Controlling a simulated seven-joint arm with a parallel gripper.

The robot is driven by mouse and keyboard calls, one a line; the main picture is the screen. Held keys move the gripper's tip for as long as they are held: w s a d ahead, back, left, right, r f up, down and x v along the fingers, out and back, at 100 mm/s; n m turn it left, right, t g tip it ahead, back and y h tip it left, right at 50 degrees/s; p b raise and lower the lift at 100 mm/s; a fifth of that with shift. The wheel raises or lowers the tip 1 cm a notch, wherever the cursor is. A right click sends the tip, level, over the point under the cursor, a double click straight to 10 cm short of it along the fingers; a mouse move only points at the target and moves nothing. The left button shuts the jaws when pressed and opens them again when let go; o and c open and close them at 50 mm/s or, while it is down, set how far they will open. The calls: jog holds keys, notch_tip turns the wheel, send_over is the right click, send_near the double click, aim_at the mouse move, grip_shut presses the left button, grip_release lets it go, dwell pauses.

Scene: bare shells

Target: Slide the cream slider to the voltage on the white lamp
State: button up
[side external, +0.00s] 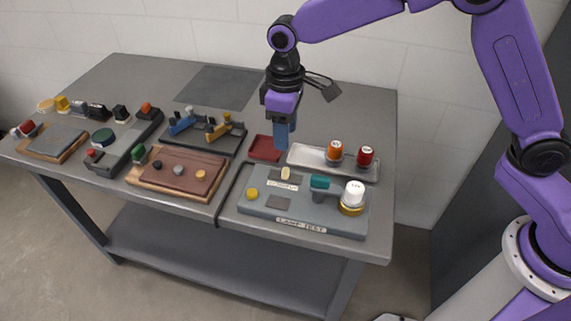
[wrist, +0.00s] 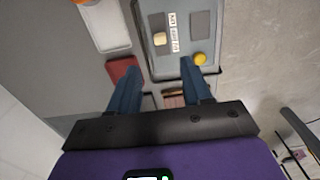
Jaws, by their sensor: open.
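The cream slider (side external: 285,173) stands on the grey lamp test panel (side external: 302,207), beside a small label strip. It also shows in the wrist view (wrist: 160,39), ahead of the fingers. The white lamp (side external: 354,190) sits upright on a yellow base at the panel's right end; print on it is too small to read. It is not in the wrist view. My gripper (side external: 282,146) points down above the table behind the panel, apart from the slider. In the wrist view my gripper (wrist: 159,66) has its two blue fingers spread, with nothing held between them.
On the panel are a teal handle (side external: 320,182), a yellow knob (side external: 252,193) and a dark square (side external: 278,202). Behind it are a white tray (side external: 308,158) with orange and red lamps, and a red tray (side external: 263,148). Other panels crowd the left; the back of the table is clear.

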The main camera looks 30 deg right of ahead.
aim_at(286, 170)
notch_tip(286, 170, down, 11)
jog(key=shift+r, duration=0.1)
dwell(0.3)
